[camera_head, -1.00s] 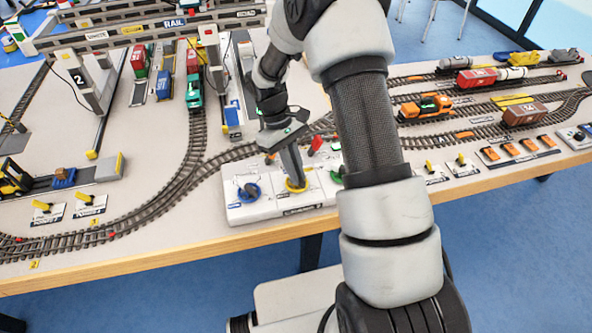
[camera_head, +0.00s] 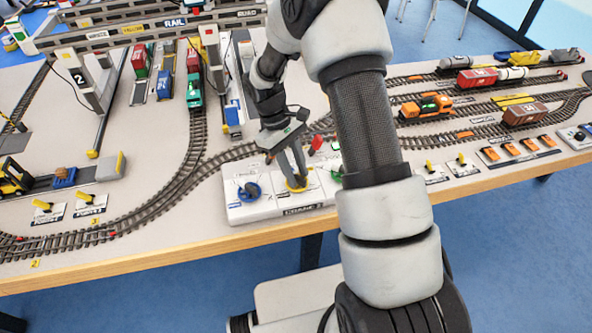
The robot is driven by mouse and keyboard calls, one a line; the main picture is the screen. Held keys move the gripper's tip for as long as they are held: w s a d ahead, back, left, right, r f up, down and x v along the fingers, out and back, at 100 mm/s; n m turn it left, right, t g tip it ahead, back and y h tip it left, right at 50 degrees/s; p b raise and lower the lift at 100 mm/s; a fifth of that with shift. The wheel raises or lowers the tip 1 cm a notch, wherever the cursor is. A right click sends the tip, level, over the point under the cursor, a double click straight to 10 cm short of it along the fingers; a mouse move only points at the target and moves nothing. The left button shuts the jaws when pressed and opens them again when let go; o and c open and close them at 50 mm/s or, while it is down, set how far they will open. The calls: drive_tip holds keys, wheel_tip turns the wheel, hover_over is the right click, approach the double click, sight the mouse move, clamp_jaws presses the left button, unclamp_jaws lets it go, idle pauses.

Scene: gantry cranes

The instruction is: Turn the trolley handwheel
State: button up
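A white control panel (camera_head: 240,212) with a "CRANE 2" label stands at the table's front edge. It carries a blue handwheel (camera_head: 248,192) at left, a yellow handwheel (camera_head: 297,187) in the middle and a green control (camera_head: 336,173) at right, partly hidden by my arm. I cannot read which one is marked trolley. My gripper (camera_head: 294,177) points down with its fingertips at the yellow wheel, covering much of it. Whether the fingers are closed on the wheel or stand slightly apart cannot be made out.
A red-knobbed lever (camera_head: 317,143) stands just behind and right of my gripper. Model track (camera_head: 180,185) curves behind and left of the panel. Yellow point levers (camera_head: 84,199) stand at left. Wagons (camera_head: 524,114) fill the right side. Crane frames (camera_head: 88,85) stand at the back left.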

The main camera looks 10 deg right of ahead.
drive_tip(key=p+v, duration=0.1)
drive_tip(key=v, duration=1.6)
drive_tip(key=shift+r, duration=0.2)
drive_tip(key=shift+w, duration=0.1)
